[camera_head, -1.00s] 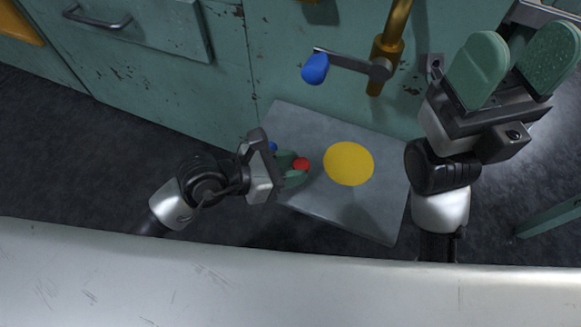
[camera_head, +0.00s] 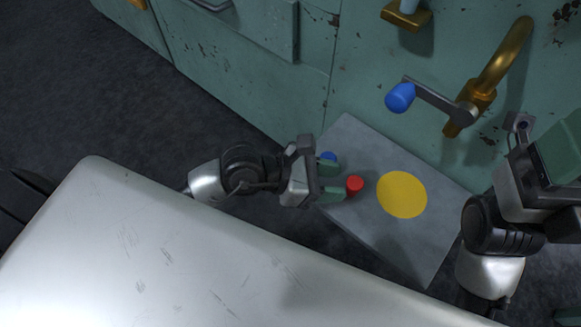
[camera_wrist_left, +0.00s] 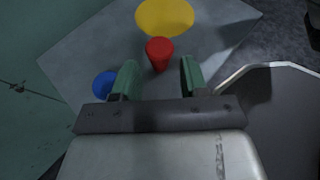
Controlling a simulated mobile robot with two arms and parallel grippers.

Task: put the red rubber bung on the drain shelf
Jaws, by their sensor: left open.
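The red rubber bung (camera_head: 354,185) stands upright on the grey slab (camera_head: 350,135), which I take to be the drain shelf, left of its yellow disc. In the left wrist view the bung (camera_wrist_left: 159,53) is just ahead of the gap between my green fingertips, apart from them. My left gripper (camera_head: 333,180) is open and empty over the slab's left edge. It also shows in the left wrist view (camera_wrist_left: 160,75). My right gripper (camera_head: 570,150) is cut off by the picture's right edge, so its jaw gap is hidden.
The yellow disc (camera_head: 402,194) lies flat on the slab. A blue round thing (camera_head: 328,157) is beside my left fingers. A crank with a blue knob (camera_head: 400,97) and a brass pipe (camera_head: 503,60) stick out from the green cabinet. A pale surface (camera_head: 150,250) fills the front.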

